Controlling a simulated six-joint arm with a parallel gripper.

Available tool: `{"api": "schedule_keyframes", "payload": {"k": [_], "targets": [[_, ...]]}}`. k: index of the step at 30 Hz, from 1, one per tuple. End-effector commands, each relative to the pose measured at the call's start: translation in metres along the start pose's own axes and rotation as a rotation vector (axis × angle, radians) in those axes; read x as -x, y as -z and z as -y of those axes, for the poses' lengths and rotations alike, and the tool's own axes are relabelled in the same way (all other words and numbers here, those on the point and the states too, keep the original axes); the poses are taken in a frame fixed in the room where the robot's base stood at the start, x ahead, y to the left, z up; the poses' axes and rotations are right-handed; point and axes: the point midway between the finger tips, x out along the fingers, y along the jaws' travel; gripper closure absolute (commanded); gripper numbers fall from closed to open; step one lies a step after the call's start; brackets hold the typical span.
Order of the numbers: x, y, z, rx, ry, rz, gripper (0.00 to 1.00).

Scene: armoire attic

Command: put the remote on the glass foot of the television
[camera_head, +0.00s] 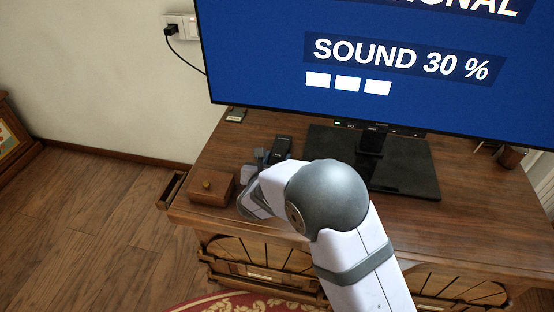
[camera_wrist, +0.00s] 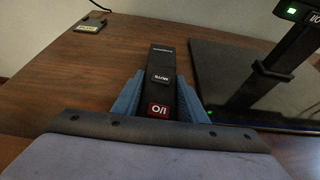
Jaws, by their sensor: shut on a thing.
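The black remote (camera_wrist: 161,72) lies along the view in the wrist view, with a "MUTE" key and a red key marked "O/I". My gripper (camera_wrist: 160,100) has its blue fingers on both sides of the remote and is shut on it. In the head view the remote (camera_head: 281,146) shows just beyond my gripper (camera_head: 264,156), left of the television's stand. The glass foot (camera_head: 408,180) is a dark, glossy plate under the television (camera_head: 370,60); its edge also shows at the right of the wrist view (camera_wrist: 212,62). I cannot tell whether the remote touches the table.
A small wooden box (camera_head: 212,187) with a knob stands at the table's front left. A small dark item (camera_head: 236,115) lies at the back left of the wooden table (camera_head: 215,150). A cup-like object (camera_head: 510,157) stands at the right. My arm covers the foot's front left.

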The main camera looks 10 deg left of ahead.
Motion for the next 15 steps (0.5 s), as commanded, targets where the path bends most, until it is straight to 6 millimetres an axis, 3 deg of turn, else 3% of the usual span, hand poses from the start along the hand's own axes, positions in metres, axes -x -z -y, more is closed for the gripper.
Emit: {"api": "schedule_keyframes", "payload": {"k": [4,5,6,15], "targets": [[-0.0017,0.0036,0.0,0.0,0.0,0.001,0.86],[-0.0011,0.0029,0.0001,0.0,0.0,0.0,0.54],[-0.001,0.0027,0.0001,0.0,0.0,0.0,0.44],[-0.0009,0.0024,0.0002,0.0,0.0,0.0,0.43]]}}
